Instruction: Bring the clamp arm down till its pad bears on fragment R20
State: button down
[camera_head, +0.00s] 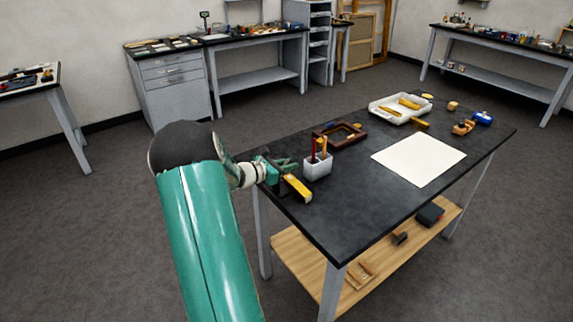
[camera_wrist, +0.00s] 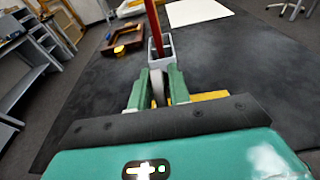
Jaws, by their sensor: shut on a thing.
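My gripper (camera_head: 277,171) is at the near left end of the dark workbench. In the wrist view its green fingers (camera_wrist: 157,92) are closed on a narrow grey piece (camera_wrist: 157,86), which looks like the clamp arm. A gold-yellow bar (camera_head: 297,187), apparently fragment R20, lies just right of the gripper near the bench edge; no label is readable. It also shows in the wrist view (camera_wrist: 211,96), partly behind my gripper. The clamp's pad is hidden, so I cannot tell whether it touches the bar.
A white holder (camera_head: 317,167) with upright red and yellow tools stands close beyond my gripper. Behind it lie a brown frame (camera_head: 340,136) and a white tray (camera_head: 400,109) with gold pieces. A white sheet (camera_head: 418,159) covers the bench's middle right. The near bench top is clear.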

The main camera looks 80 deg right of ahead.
jog(key=f+t+y, duration=0.1)
jog(key=t+y, duration=0.1)
jog(key=y, duration=0.1)
jog(key=shift+s+d+f+t, duration=0.3)
jog(key=shift+s+d+f, duration=0.05)
jog(key=shift+s+d, duration=0.05)
jog(key=shift+d+f+t+y, duration=0.1)
jog(key=shift+f+t+y, duration=0.6)
jog(key=shift+t+y, duration=0.25)
jog(key=c, duration=1.5)
grip_release()
jog(key=v, duration=1.3)
jog(key=shift+w+r, duration=0.25)
